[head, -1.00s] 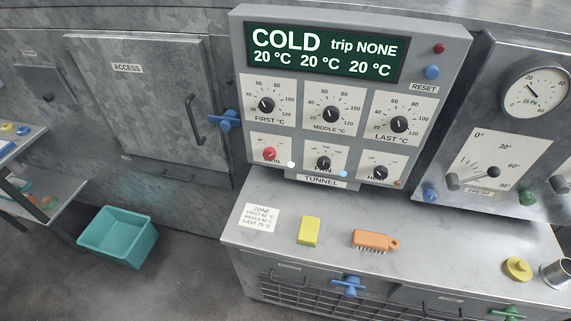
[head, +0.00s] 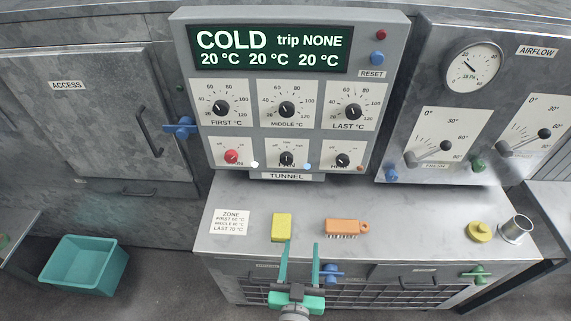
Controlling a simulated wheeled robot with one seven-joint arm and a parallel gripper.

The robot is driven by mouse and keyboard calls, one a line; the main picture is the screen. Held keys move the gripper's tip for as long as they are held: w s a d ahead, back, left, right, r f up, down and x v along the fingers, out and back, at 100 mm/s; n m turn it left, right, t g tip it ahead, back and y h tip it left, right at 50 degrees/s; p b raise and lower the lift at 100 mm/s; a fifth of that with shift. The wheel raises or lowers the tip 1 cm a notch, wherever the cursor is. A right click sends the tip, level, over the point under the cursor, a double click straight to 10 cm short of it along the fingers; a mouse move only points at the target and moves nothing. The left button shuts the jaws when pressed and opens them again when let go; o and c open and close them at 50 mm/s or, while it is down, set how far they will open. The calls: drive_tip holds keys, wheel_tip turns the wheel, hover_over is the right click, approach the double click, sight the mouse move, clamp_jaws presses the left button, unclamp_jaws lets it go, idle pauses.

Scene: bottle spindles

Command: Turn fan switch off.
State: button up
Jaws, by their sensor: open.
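The control panel (head: 294,92) marked TUNNEL faces me, its green display reading COLD, trip NONE and 20 °C three times. The fan switch (head: 286,159) is a black knob in the middle of the bottom row, between a red knob (head: 231,156) and the black HEAT knob (head: 342,160). Its pointer looks roughly upright, but its exact setting is too small to tell. My gripper (head: 301,252) has two green fingers, apart and empty. It is low in front of the bench, well below the panel and touching no switch.
On the metal bench (head: 385,218) lie a zone card (head: 230,222), a yellow block (head: 282,227), an orange brush (head: 333,228), a yellow knobbed disc (head: 480,232) and a metal cup (head: 516,229). Blue and green handles stick out in front. A teal bin (head: 84,266) stands on the floor.

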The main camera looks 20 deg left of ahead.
drive_tip(key=y, duration=0.2)
approach(286, 162)
drive_tip(key=shift+n+t, duration=0.3)
drive_tip(key=shift+t, duration=0.1)
drive_tip(key=x, duration=0.9)
drive_tip(key=shift+f, duration=0.25)
drive_tip(key=shift+c, duration=0.5)
drive_tip(key=c, duration=0.9)
